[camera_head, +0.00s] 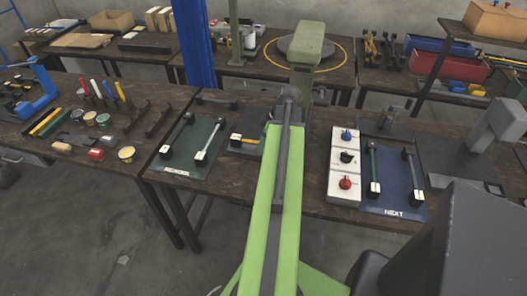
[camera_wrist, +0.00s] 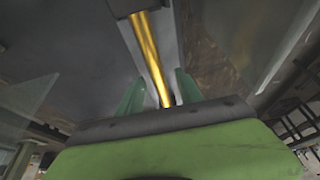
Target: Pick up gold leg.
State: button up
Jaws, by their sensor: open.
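The gold leg (camera_wrist: 152,55) is a shiny gold rod in the wrist view. It runs from a dark block (camera_wrist: 132,6) at the top edge down to between the fingers of my gripper (camera_wrist: 160,78). The two greenish fingers are apart, one on each side of the rod's lower end. I see a gap on both sides, so the gripper is open and not closed on it. The rod's near end is close to the gripper's dark front edge. In the head view my own green arm covers the middle, and I cannot make out the gold leg or the gripper there.
In the head view, a dark green mat (camera_head: 184,160) with a rod lies left of my arm. A blue mat (camera_head: 396,203) marked NEXT and a white button panel (camera_head: 343,190) are to the right. A green press (camera_head: 308,48) stands behind my arm. A blue post (camera_head: 194,50) rises at left.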

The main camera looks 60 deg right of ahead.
jog(key=shift+r, duration=0.1)
grip_shut()
jog(key=shift+r, duration=0.15)
